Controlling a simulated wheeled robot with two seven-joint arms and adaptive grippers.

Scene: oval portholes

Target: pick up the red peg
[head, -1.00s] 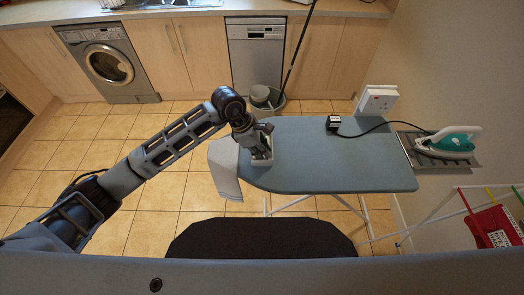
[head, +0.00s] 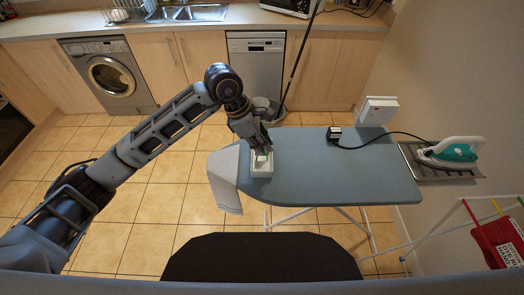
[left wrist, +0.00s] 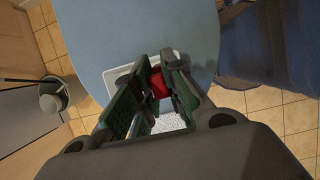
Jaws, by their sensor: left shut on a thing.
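The red peg (left wrist: 158,84) shows in the left wrist view between the green-lined fingers of my left gripper (left wrist: 157,92). The gripper is shut on it, and the fingers hide part of it. A white open tray (head: 261,170) stands on the left end of the blue ironing board (head: 330,180). In the head view my left gripper (head: 263,150) is above the tray, fingers pointing down, and I cannot make out the peg there. Whether the peg still touches the tray is not clear. My right gripper is not in view.
A pale cloth (head: 225,180) hangs over the board's left end. A grey bucket (head: 268,108) stands behind. The board's middle is clear.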

